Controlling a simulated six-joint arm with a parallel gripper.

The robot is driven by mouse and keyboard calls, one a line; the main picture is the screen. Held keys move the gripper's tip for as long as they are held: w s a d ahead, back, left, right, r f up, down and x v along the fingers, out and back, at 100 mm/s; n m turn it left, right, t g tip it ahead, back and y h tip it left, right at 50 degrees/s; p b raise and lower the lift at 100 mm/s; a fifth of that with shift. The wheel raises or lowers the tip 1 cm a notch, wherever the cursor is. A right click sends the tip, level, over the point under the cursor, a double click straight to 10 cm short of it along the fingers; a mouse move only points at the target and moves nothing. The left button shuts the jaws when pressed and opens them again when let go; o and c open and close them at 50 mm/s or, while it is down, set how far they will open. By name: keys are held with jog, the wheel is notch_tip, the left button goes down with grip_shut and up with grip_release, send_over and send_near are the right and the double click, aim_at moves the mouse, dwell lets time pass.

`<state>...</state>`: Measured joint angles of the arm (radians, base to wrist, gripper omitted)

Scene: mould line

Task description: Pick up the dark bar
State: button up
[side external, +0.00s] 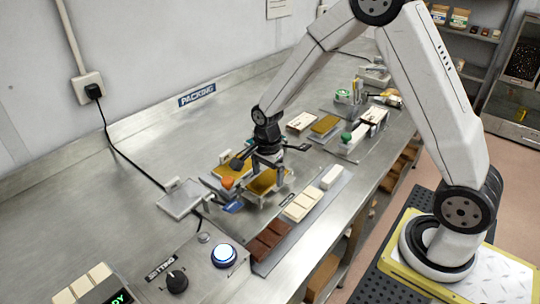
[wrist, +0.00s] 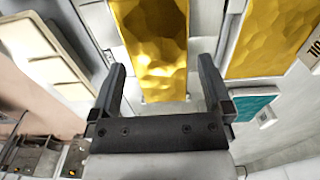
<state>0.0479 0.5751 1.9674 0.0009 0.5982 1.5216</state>
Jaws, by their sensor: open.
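The dark bar (side external: 268,240) is a brown, segmented chocolate bar lying at the near end of a grey strip-shaped tray (side external: 290,232) in the side view. I cannot make it out in the wrist view. My gripper (side external: 268,172) is open and points down over a gold-filled mould (side external: 262,184), back and to the left of the tray's far half. In the wrist view my gripper (wrist: 162,75) has its two dark fingers spread with nothing between them, and the gold surface (wrist: 152,45) shows beyond them.
A cream bar (side external: 302,204) and a white block (side external: 331,177) share the tray with the dark bar. A second gold mould (side external: 226,170), an orange knob (side external: 228,183) and a clear plate (side external: 181,199) stand left.

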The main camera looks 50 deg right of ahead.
jog(key=c, duration=1.2)
jog(key=shift+r, duration=0.15)
jog(key=shift+r, duration=0.8)
jog(key=s+r, duration=1.1)
jog(key=s, duration=0.3)
jog(key=shift+a, duration=0.25)
